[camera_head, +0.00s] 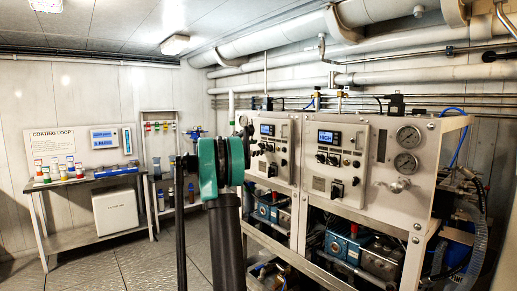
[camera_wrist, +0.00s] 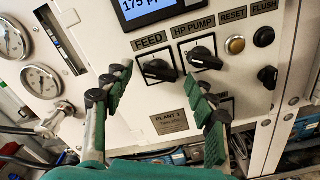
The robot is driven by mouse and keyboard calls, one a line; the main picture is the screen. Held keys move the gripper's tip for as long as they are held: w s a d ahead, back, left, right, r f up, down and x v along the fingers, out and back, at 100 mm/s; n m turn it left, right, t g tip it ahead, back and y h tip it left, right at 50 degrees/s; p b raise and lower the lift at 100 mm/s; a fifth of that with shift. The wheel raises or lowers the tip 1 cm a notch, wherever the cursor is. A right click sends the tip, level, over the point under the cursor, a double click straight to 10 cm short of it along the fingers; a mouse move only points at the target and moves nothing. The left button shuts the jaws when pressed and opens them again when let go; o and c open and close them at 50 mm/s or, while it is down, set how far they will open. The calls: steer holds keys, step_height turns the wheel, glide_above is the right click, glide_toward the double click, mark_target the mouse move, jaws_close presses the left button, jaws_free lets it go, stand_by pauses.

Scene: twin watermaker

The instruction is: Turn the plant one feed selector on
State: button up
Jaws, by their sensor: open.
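The feed selector (camera_wrist: 158,69) is a black knob under a FEED label on a pale panel in the wrist view. Its bar handle lies slanted, much like the neighbouring HP PUMP knob (camera_wrist: 204,58). A plate (camera_wrist: 170,122) below reads PLANT, its number hard to read. My gripper (camera_wrist: 161,84) is open and empty, with green, dark-jointed fingers reaching up on either side below the feed knob. Contact with the knob cannot be told. In the head view my green gripper body (camera_head: 222,165) is by the left panel (camera_head: 271,146) and hides part of it; the fingers are unclear.
Right of the knobs are a reset button (camera_wrist: 235,44) and flush knob (camera_wrist: 263,36). Pressure gauges (camera_wrist: 40,81) and a metal valve handle (camera_wrist: 55,120) are at left. A second panel (camera_head: 335,160) stands right in the head view. Floor (camera_head: 120,262) is open at left.

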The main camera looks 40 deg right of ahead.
steer(key=shift+d, duration=0.65)
steer(key=c, duration=1.2)
steer(key=shift+o, duration=0.2)
steer(key=m, duration=1.1)
steer(key=shift+w+f+m, duration=0.15)
steer(key=shift+f+m, duration=0.05)
steer(key=shift+m, duration=0.2)
